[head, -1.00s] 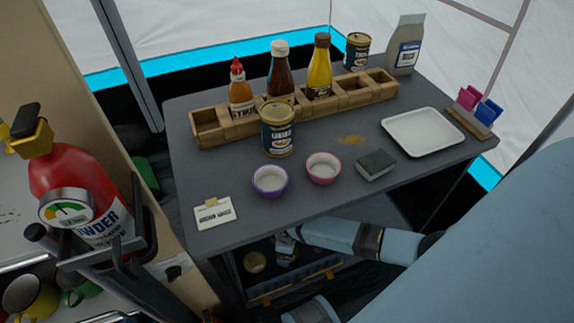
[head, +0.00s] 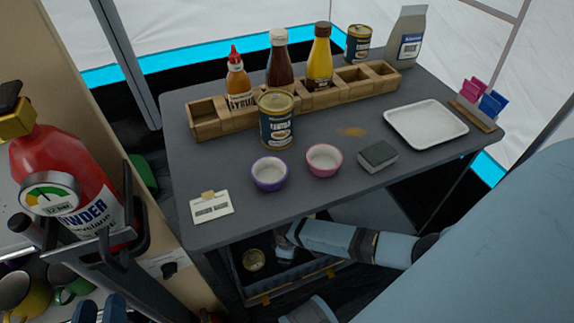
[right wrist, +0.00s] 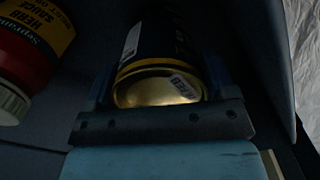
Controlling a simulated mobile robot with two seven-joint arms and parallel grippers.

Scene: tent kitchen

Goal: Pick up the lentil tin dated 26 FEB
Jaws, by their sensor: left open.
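A dark blue tin with a gold lid (head: 277,124) stands upright on the grey table, in front of the wooden rack. A similar tin (head: 358,44) stands behind the rack. No date on either is readable. A gold tin end (head: 253,260) shows below the tabletop, beside my right gripper (head: 285,248), which is partly hidden. In the right wrist view, a dark tin with a gold end (right wrist: 155,92) lies between my right gripper's fingers (right wrist: 160,85); its small date label looks like FEB, the number unclear. My left gripper (head: 100,309) is open and empty at the bottom left edge.
The wooden rack (head: 210,122) holds sauce bottles. Two bowls (head: 269,173), a sponge (head: 378,156), a white tray (head: 425,125) and a card (head: 212,207) lie on the table (head: 330,205). A red extinguisher (head: 75,165) is at left. A red-brown jar (right wrist: 30,50) is near my right gripper.

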